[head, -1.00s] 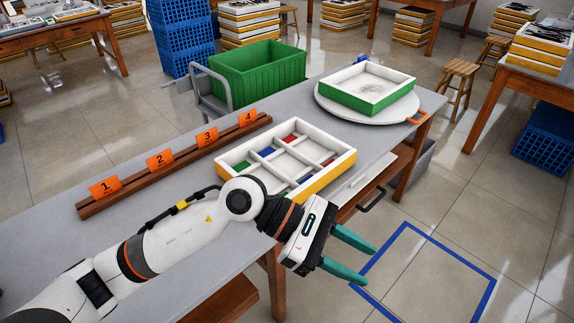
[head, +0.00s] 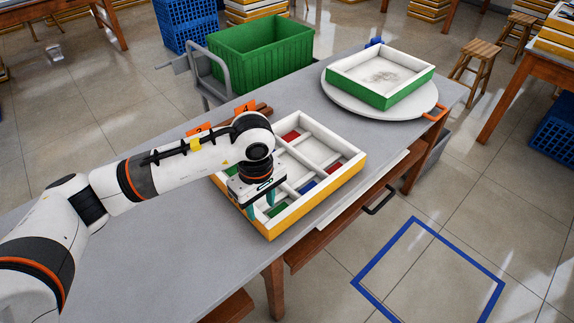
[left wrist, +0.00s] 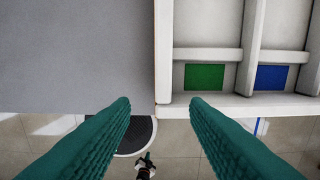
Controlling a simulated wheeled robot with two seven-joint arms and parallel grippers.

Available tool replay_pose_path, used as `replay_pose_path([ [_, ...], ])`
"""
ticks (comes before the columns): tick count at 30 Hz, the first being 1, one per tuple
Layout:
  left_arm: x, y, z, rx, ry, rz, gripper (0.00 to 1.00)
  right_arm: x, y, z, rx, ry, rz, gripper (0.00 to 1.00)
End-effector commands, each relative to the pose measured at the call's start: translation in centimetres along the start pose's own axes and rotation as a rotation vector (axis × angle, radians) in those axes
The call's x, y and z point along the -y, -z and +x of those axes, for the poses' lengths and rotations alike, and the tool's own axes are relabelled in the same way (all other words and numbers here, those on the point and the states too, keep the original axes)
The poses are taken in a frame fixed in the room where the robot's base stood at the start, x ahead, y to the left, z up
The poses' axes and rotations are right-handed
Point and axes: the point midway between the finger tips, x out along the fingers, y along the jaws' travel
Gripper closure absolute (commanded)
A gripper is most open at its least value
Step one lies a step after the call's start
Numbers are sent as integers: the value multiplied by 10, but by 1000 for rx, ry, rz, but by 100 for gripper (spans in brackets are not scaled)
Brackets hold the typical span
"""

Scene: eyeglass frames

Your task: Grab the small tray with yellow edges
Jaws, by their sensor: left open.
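The small tray with yellow edges (head: 320,200) lies on the grey table. It has white inner walls and several compartments with red, green and blue patches on their floors. My left gripper (head: 259,207) points down at the tray's near left corner, open and empty. In the left wrist view its two teal fingers (left wrist: 160,105) stand apart, with the tray's corner seen between their tips. The tray's white rim (left wrist: 240,103) and the green and blue patches show there too. I cannot tell how far the fingertips are above the rim.
A green-sided white tray (head: 395,92) sits on a round white board (head: 350,103) at the table's far right. A wooden rail with orange number signs (head: 245,107) is partly hidden behind my left arm. A green crate (head: 260,55) stands behind the table (head: 150,245).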

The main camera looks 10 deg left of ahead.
Motion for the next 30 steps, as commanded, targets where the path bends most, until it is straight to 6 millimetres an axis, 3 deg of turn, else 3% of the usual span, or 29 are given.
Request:
replay_pose_path([
  [2,0,0,9,-1,-2,0,58,-2,14,-2,-22,-2,0,100],
  [5,0,1,15,-2,0,1,58,-2,17,-2,-25,-2,-1,100],
  [12,-1,2,49,-4,-3,1,58,3,-18,-5,28,4,-1,100],
  [16,0,1,66,-4,-1,0,58,4,-22,-6,34,5,-2,100],
  [26,0,1,74,-1,1,1,58,1,-7,-6,11,1,-2,100],
  [30,0,1,74,-1,2,1,81,1,-4,-6,7,1,-3,100],
])
